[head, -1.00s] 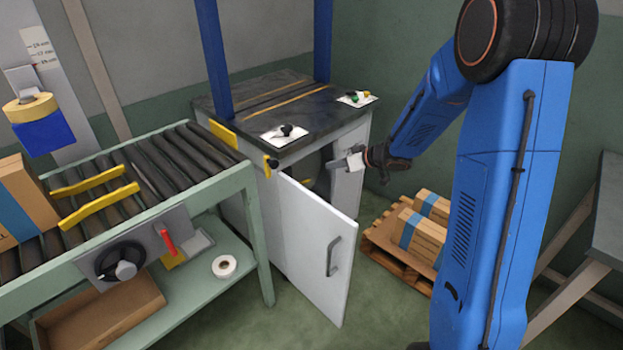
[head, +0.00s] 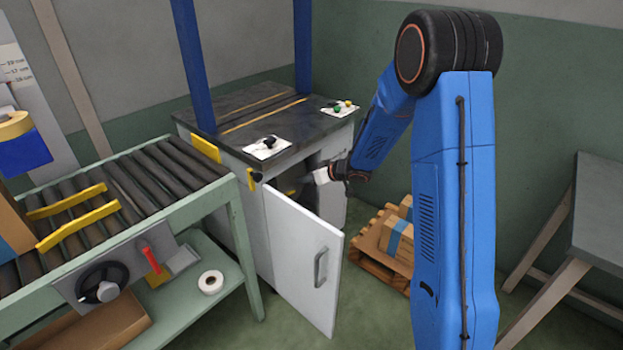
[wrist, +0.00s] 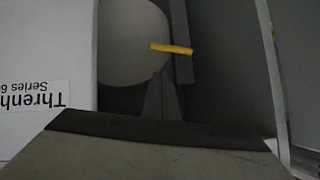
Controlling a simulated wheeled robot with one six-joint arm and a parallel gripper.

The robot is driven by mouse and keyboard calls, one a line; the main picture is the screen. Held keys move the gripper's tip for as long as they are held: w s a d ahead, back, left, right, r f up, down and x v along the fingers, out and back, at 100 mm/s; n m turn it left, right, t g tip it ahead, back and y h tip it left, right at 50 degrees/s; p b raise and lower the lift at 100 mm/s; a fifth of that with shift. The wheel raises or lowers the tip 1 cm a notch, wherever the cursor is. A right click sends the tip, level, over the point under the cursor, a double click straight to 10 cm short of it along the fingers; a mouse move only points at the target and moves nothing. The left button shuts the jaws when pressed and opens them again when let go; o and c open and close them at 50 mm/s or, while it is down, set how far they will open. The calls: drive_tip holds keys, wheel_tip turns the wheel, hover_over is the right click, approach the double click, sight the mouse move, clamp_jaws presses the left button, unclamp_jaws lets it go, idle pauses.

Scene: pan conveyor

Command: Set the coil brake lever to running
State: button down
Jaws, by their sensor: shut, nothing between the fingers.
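The cabinet (head: 265,215) stands open. A yellow bar (wrist: 172,48), which looks like the coil brake lever, shows inside it in the wrist view, beside a pale round coil (wrist: 132,42). That view is upside down, and the bar lies nearly level across a dark upright strip. In the head view the inside is mostly dark, so the lever's setting cannot be read. My gripper (head: 318,177) is shut and empty at the cabinet's opening, just above and behind the open door's top edge. It appears apart from the lever. The fingertips are not clear in the wrist view.
The white cabinet door (head: 302,262) stands swung out toward me. A roller conveyor (head: 115,215) with a red lever (head: 151,260) and a black handwheel (head: 102,283) is at left. A pallet with boxes (head: 392,237) stands behind my arm; a grey table (head: 620,205) is at right.

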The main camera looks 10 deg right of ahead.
sight(292, 193)
wheel_tip(292, 193, down, 5)
drive_tip(key=w+a, duration=0.1)
drive_tip(key=a, duration=0.1)
drive_tip(key=shift+w+a, duration=0.25)
drive_tip(key=shift+w, duration=0.1)
drive_tip(key=shift+w+d+f+m+g+y, duration=0.1)
drive_tip(key=shift+d+f+m+g+y, duration=0.05)
drive_tip(key=shift+f+m+g+y, duration=0.35)
idle(0.5)
drive_tip(key=shift+w+d+f+m+y, duration=0.1)
drive_tip(key=shift+f+m+y, duration=0.3)
drive_tip(key=shift+f, duration=0.1)
wheel_tip(292, 193, down, 6)
drive_tip(key=s+a+m+g+y, duration=0.1)
drive_tip(key=a+m+y, duration=0.1)
drive_tip(key=m+y, duration=0.5)
drive_tip(key=shift+s+a+r, duration=0.15)
drive_tip(key=shift+s, duration=0.2)
drive_tip(key=shift+s+a, duration=0.1)
idle(0.4)
